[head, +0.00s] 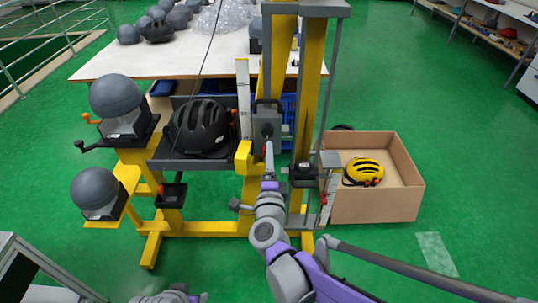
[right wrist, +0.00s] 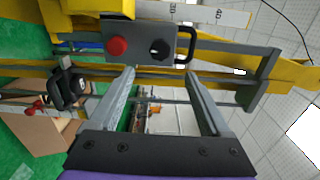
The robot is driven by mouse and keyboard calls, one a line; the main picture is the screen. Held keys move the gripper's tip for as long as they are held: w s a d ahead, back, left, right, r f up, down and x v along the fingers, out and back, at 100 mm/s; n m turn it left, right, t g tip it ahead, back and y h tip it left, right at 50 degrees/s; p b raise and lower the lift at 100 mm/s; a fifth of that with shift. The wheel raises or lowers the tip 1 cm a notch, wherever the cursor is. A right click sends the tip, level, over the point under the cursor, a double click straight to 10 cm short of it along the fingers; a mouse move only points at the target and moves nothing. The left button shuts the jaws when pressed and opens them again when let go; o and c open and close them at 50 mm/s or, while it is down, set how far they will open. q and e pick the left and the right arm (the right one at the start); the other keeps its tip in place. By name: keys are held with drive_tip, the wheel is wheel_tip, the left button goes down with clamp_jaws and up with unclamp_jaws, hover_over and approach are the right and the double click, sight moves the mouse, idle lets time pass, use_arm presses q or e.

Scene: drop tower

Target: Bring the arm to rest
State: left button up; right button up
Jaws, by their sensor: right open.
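My right arm (head: 268,232) reaches up from the bottom of the head view to the drop tower's yellow frame. Its gripper (head: 268,150) is in front of the grey control box (head: 267,127). In the right wrist view the gripper (right wrist: 161,76) is open, its two fingers apart with nothing between them. The control box (right wrist: 140,42) lies just beyond the fingertips, with a red button (right wrist: 117,47), a black knob (right wrist: 159,48) and a handle. I cannot tell if the fingers touch it. Part of my left arm shows at the bottom edge; its gripper does not show.
A black helmet (head: 200,127) sits on the tower's tray. Grey headforms (head: 116,96) stand on yellow stands at left. A cardboard box (head: 375,205) with a yellow helmet (head: 363,171) stands right of the tower. A white table (head: 110,60) is behind. Green floor is open at right.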

drive_tip(key=shift+r, duration=0.1)
idle(0.3)
drive_tip(key=s+d+r+n+g+y+p, duration=0.1)
drive_tip(key=s+r+n+y+p, duration=0.25)
drive_tip(key=n, duration=0.35)
drive_tip(key=s+d+f+n+g+h+p, duration=0.1)
drive_tip(key=s+d+f+n+g+p, duration=0.1)
drive_tip(key=s, duration=0.6)
drive_tip(key=s+d+f+n+g+h+p, duration=0.1)
drive_tip(key=s+d+f+n+g, duration=0.3)
drive_tip(key=s+d, duration=0.3)
drive_tip(key=s+d+f+n+g+h+p, duration=0.1)
drive_tip(key=s+d+f+n+g+p, duration=0.1)
drive_tip(key=s+d+n+g, duration=0.3)
drive_tip(key=s+d+f, duration=0.1)
drive_tip(key=s+d, duration=0.1)
drive_tip(key=s, duration=0.1)
drive_tip(key=shift+s+g+p, duration=0.3)
drive_tip(key=shift+s, duration=0.05)
